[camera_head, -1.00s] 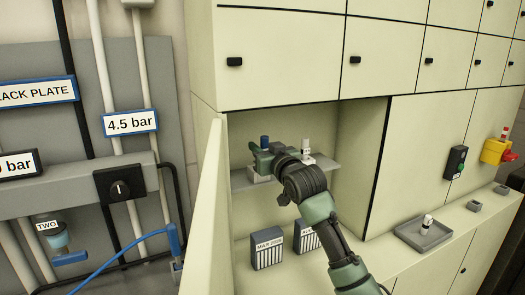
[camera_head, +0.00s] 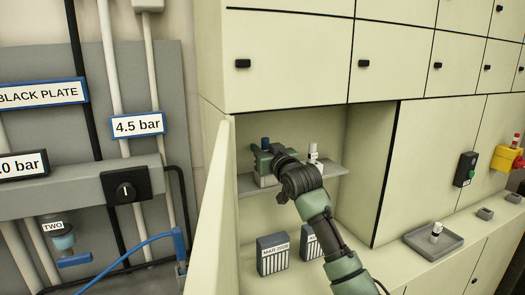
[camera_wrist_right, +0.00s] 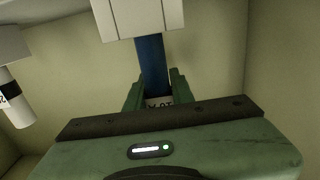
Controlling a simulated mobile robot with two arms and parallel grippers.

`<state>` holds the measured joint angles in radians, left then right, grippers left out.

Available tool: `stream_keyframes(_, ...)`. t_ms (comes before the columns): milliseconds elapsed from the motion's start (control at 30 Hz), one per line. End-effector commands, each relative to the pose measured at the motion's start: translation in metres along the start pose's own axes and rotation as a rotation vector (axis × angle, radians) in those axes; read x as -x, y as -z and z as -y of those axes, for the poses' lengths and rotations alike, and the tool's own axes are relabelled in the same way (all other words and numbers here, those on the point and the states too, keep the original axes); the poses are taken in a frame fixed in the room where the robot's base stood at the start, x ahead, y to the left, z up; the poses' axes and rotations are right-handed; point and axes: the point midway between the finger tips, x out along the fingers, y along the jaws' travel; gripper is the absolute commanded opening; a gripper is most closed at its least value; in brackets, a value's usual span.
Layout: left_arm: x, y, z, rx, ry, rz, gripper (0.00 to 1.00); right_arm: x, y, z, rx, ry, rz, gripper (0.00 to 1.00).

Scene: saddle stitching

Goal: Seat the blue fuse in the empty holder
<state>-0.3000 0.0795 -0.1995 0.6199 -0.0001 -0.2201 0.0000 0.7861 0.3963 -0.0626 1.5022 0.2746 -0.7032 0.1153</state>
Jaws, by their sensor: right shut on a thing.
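My right gripper (camera_head: 258,162) is at the shelf inside the open cabinet bay, shut on the blue fuse (camera_head: 265,144). The fuse stands upright. In the right wrist view the blue fuse (camera_wrist_right: 151,65) runs between the fingers (camera_wrist_right: 153,90), with a white label partly visible. Its far end passes behind a pale holder block (camera_wrist_right: 138,18); I cannot tell how deep it sits. In the head view the holder (camera_head: 267,182) is just below the gripper, mostly hidden. A white fuse (camera_head: 314,152) stands in the neighbouring holder on the right. My left gripper is not in view.
The grey shelf (camera_head: 330,170) bears the holders. Two labelled grey boxes (camera_head: 272,258) stand below it. An open cabinet door (camera_head: 213,215) bounds the left side. A grey tray (camera_head: 450,242) with a white-and-black fuse (camera_head: 437,231) lies on the counter at right.

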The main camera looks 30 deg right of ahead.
Motion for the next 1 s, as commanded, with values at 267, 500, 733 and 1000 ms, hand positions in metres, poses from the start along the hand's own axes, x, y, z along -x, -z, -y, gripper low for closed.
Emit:
stream_keyframes(267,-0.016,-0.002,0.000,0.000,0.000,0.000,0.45,0.001,-0.017,0.000,0.000,0.000,-0.001,0.00)
stream_keyframes(500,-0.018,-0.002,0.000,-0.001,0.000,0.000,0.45,0.000,-0.026,0.000,0.000,0.000,-0.001,0.00)
stream_keyframes(733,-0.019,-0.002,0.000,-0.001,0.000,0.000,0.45,0.000,-0.030,0.000,-0.001,0.000,-0.001,0.00)
stream_keyframes(1000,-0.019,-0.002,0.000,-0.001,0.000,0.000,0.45,0.000,-0.031,0.000,-0.001,0.000,-0.001,0.00)
